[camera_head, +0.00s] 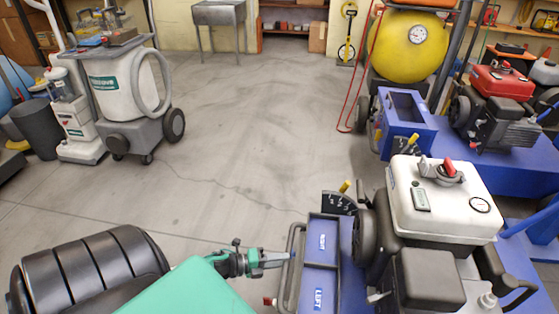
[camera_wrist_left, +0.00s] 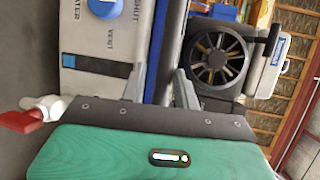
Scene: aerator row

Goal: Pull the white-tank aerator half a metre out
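The white-tank aerator (camera_head: 440,205) stands at the lower right of the head view, with a white tank on top, a dark engine and a blue frame. A grey loop handle (camera_head: 287,285) stands on its left side. My left gripper (camera_head: 280,258) is at this handle, its fingertips reaching toward the blue frame. In the left wrist view the two fingers (camera_wrist_left: 161,85) are apart, with a dark upright strip between them. I cannot tell whether they touch the handle. My right gripper is not in view.
Another aerator with a yellow tank (camera_head: 411,45) stands behind, and a red-tank one (camera_head: 502,82) to the right. A white wheeled machine (camera_head: 122,85) stands at the left. The concrete floor (camera_head: 240,130) between them is clear.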

